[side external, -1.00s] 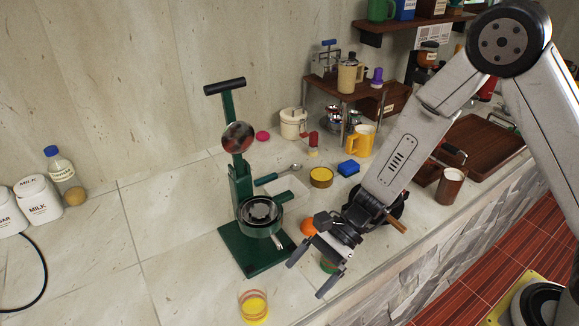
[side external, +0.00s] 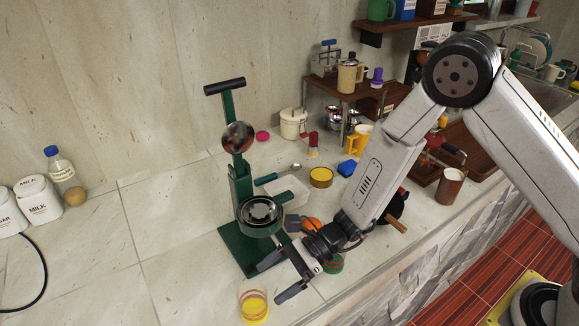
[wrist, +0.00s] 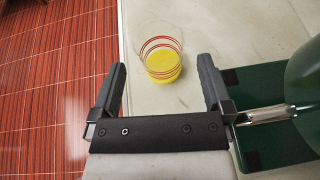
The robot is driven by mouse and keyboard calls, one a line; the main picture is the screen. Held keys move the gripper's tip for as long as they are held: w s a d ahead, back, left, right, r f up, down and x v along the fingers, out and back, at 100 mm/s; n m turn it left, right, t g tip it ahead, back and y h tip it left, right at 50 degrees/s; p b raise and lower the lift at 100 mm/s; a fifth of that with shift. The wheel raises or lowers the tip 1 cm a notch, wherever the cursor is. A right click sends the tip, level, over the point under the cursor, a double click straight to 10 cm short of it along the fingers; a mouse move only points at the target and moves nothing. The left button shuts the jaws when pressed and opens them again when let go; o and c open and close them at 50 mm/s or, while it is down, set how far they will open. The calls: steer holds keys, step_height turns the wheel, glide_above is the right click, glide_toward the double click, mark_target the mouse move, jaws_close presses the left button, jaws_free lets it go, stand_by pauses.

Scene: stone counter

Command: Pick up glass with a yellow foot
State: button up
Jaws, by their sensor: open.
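A clear glass with red stripes and a yellow foot (side external: 254,306) stands on the stone counter near the bottom of the side view. In the wrist view the glass (wrist: 162,62) is ahead of my gripper, roughly centred between the finger lines but beyond the tips. My gripper (side external: 267,282) is open and empty, just above and to the right of the glass in the side view. Its fingers (wrist: 163,68) are spread wide in the wrist view. Nothing hides the glass.
A green press (side external: 242,190) with a dark green base stands left of my gripper; its base (wrist: 262,135) lies close to my right finger in the wrist view. An orange ball (side external: 311,224) and a green-and-red item (side external: 333,264) sit near my wrist. The counter edge is close, with red floor (wrist: 60,80) beyond.

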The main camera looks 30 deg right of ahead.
mark_target(252, 295)
steer(key=shift+a, duration=0.25)
steer(key=shift+x, duration=2.6)
steer(key=shift+s+f, duration=0.1)
steer(key=shift+f, duration=0.05)
steer(key=shift+d, duration=0.1)
steer(key=c, duration=1)
